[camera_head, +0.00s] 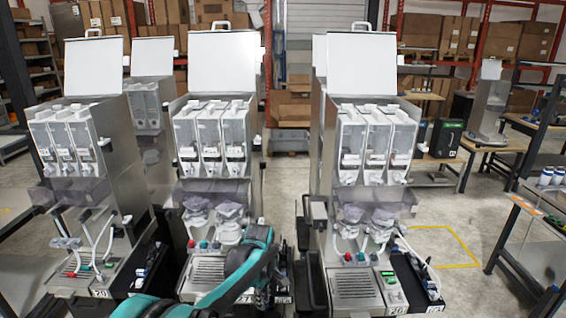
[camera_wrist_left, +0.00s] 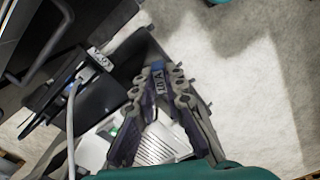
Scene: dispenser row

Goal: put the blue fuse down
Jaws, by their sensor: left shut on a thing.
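The blue fuse (camera_wrist_left: 158,79) shows in the left wrist view, between the fingertips of my left gripper (camera_wrist_left: 160,72). It is a small blue block with a pale marked face. The two grey fingers are closed on it, and pale floor lies behind it. In the head view my left gripper (camera_head: 264,293) points down at the front of the middle dispenser, at the lower right of its drip grate. The fuse cannot be made out there. My right gripper is in neither view.
A left dispenser (camera_head: 118,150), a middle dispenser (camera_head: 209,108) and a right dispenser (camera_head: 360,108) stand in a row. Black bins with small parts (camera_head: 428,283) sit beside them. A drip grate (camera_wrist_left: 160,146) lies below the fingers in the wrist view. Open floor (camera_head: 455,215) lies right.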

